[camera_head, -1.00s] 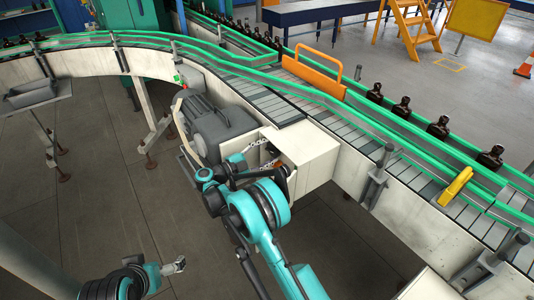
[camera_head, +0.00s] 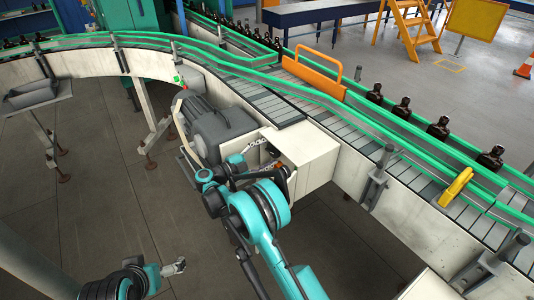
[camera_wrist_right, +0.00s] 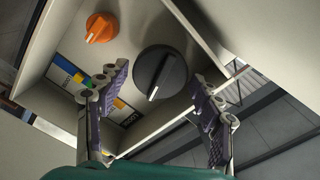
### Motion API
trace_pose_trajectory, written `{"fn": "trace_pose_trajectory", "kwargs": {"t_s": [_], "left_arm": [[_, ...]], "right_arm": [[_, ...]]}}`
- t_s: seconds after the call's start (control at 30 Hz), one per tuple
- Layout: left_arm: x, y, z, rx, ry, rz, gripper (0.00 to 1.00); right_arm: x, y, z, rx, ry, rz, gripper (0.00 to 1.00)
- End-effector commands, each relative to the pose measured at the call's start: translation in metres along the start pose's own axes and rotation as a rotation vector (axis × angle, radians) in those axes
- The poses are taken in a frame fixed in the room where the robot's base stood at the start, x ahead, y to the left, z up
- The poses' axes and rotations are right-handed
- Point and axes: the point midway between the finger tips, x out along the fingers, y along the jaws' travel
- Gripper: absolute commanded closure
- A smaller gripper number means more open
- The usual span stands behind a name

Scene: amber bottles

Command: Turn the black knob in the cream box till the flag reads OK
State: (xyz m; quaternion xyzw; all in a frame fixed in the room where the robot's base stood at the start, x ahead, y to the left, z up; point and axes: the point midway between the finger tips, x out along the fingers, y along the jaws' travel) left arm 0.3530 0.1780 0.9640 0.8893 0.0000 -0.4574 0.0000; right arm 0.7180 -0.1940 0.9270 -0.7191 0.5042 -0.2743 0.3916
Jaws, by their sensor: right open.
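The cream box (camera_head: 308,147) is fixed at the side of the conveyor, with its open side towards my right arm. In the right wrist view the black knob (camera_wrist_right: 160,73) sits inside the box, with a white line pointing down and slightly left. My right gripper (camera_wrist_right: 163,88) is open, its fingers to the left and right in front of the knob, with nothing between them; contact cannot be told. Coloured strips (camera_wrist_right: 70,76) show beside the knobs, partly behind the left finger; I cannot read an OK. My left gripper (camera_head: 176,266) is low at the left, away from the box.
An orange knob (camera_wrist_right: 101,27) is up and left of the black one. A grey motor (camera_head: 217,128) stands left of the box. The conveyor (camera_head: 365,137) with green rails carries amber bottles (camera_head: 402,106) behind it.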

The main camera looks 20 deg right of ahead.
Motion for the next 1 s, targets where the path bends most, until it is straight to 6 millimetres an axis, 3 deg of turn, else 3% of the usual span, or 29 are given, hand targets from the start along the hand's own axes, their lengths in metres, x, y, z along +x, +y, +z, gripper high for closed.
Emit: {"fn": "trace_pose_trajectory", "kwargs": {"t_s": [0.17,0.6,0.77,1.0], "left_arm": [[0.000,0.000,0.000,0.000,0.000,0.000,0.00],[0.000,0.000,0.000,0.000,0.000,0.000,0.00],[0.000,0.000,0.000,0.000,0.000,0.000,0.00],[0.000,0.000,0.000,0.000,0.000,0.000,0.00]], "right_arm": [[-0.018,-0.001,0.001,0.000,-0.003,-0.002,0.34],[-0.105,0.000,0.001,0.000,-0.002,-0.001,0.34],[-0.118,0.000,0.001,0.000,-0.001,0.000,0.34],[-0.120,0.000,0.000,0.000,0.000,0.000,0.34]]}}
